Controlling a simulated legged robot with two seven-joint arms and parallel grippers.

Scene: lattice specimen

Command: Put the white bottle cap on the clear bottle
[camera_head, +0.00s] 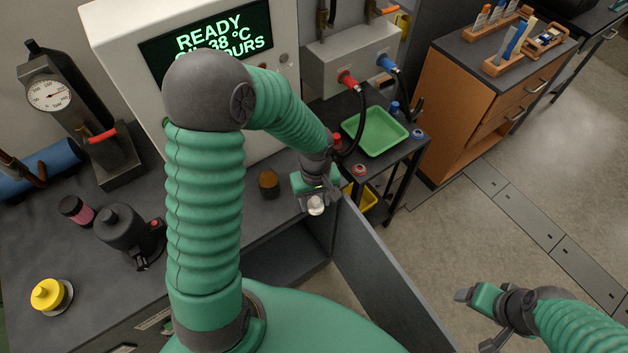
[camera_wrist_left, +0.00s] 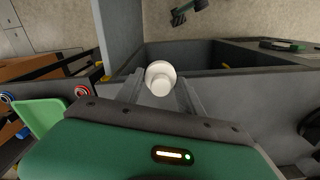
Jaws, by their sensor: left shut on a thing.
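My left gripper (camera_head: 316,202) is shut on a small white round piece, which looks like the white bottle cap (camera_head: 316,206). It holds the cap in the air near the right end of the dark bench. In the left wrist view the cap (camera_wrist_left: 160,78) shows as a pale disc with a narrower round part, between the two grey fingers. I cannot make out the clear bottle in either view. My right gripper (camera_head: 468,298) is low at the right, over the floor and apart from everything; its finger gap is not clear.
A brown jar (camera_head: 268,183) stands on the bench left of my left gripper. A green tray (camera_head: 376,131) lies on a black side table. A grey upright panel (camera_head: 375,255) stands below and right of the left gripper. A yellow-topped item (camera_head: 48,294) is at far left.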

